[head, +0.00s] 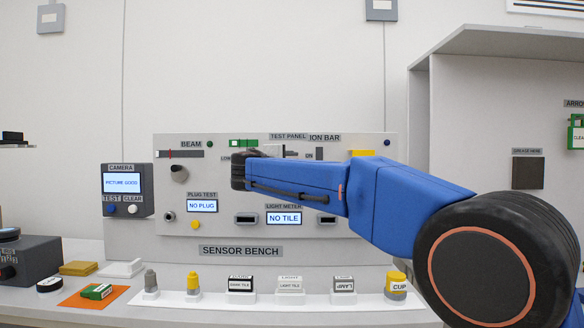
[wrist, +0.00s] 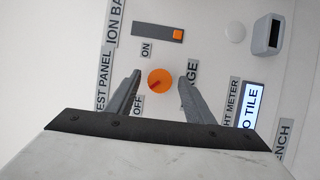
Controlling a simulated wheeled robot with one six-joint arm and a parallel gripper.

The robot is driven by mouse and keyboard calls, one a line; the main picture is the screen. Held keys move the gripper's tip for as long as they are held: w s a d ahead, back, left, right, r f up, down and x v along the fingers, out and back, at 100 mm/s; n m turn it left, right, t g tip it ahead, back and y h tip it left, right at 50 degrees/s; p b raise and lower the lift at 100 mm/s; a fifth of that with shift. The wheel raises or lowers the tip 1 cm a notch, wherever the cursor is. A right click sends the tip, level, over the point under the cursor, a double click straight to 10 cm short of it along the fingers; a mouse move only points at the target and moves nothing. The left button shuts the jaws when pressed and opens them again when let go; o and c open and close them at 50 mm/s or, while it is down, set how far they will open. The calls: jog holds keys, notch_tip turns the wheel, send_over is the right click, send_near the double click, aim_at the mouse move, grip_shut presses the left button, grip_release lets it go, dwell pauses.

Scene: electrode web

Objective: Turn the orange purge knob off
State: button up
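The orange purge knob (wrist: 161,80) is on the panel in the wrist view, with a short slanted dark red mark on its face. The ON label (wrist: 146,50) is up and left of it, and the OFF label (wrist: 138,105) is down and left. The mark slants across the side nearer OFF; its exact setting is hard to tell. My gripper (wrist: 162,68) is open, one finger on each side of the knob, with a gap visible on both sides. In the head view my arm hides the knob, and the fingers of my gripper are not clear there.
The test panel (head: 225,145) carries a grey round knob (head: 179,174) and light meter display (head: 284,218). A slider with an orange block (wrist: 178,35) lies above the knob in the wrist view. Several cups and tiles stand on a white strip (head: 210,299) below.

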jog(key=v, duration=1.7)
jog(key=shift+s, duration=0.2)
jog(key=shift+a, duration=0.1)
jog(key=s+d+f+m+g, duration=0.25)
jog(key=d+f, duration=0.35)
jog(key=d, duration=0.3)
jog(key=s+d+f+m+g+y, duration=0.1)
jog(key=s+d+f+g, duration=0.25)
jog(key=d+f, duration=0.5)
jog(key=s+d+f+m+g, duration=0.15)
jog(key=s+d+f, duration=0.3)
jog(key=d, duration=0.55)
jog(key=s+d+f+m+g+y, duration=0.25)
jog(key=s+d+f, duration=0.55)
jog(key=s+f, duration=0.4)
jog(key=s+a+f+m+g+y, duration=0.1)
jog(key=s+f+m+y, duration=0.3)
jog(key=s+f, duration=0.9)
jog(key=shift+s+f+m+g, duration=0.3)
jog(key=shift+s+f+m, duration=0.05)
jog(key=shift+s+m, duration=0.55)
jog(key=shift+a, duration=0.1)
